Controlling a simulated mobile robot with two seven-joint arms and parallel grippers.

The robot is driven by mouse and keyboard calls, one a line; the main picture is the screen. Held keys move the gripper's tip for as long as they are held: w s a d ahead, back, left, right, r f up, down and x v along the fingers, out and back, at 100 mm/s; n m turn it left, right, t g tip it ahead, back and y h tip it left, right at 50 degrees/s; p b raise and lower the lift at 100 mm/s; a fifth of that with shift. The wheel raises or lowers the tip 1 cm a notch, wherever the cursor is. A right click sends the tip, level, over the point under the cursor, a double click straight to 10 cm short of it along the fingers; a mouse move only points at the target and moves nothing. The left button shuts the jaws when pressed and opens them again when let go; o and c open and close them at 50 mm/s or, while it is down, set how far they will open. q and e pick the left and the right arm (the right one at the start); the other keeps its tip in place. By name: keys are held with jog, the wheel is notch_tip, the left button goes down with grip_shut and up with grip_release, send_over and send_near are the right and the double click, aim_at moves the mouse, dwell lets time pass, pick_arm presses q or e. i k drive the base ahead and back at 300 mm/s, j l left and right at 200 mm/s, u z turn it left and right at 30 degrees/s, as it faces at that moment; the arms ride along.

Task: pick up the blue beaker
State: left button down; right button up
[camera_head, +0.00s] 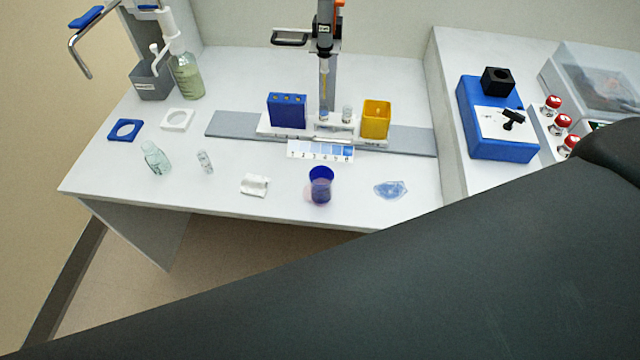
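The blue beaker (321,189) stands upright near the front edge of the white table (225,222). It is a dark blue cup with an open top, and a pinkish patch shows at its lower left. Nothing touches it from above. A large dark arm link of mine crosses the lower right of the view, below and in front of the table edge. Neither of my grippers is in view.
A white crumpled piece (254,185) lies left of the beaker, and a clear blue piece (390,189) lies right. A colour strip (320,151) and a rack with blue block (287,111) and yellow cup (375,119) stand behind. A glass bottle (156,158) is at left.

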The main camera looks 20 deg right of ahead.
aim_at(321, 177)
jog(key=k+l, duration=0.1)
jog(key=l, duration=0.35)
jog(key=k+l, duration=0.1)
jog(key=l, duration=0.4)
jog(key=k+l, duration=0.15)
jog(key=l, duration=0.3)
jog(key=k+l, duration=0.1)
jog(key=l, duration=0.35)
jog(key=k+l+u, duration=0.1)
jog(key=l, duration=0.35)
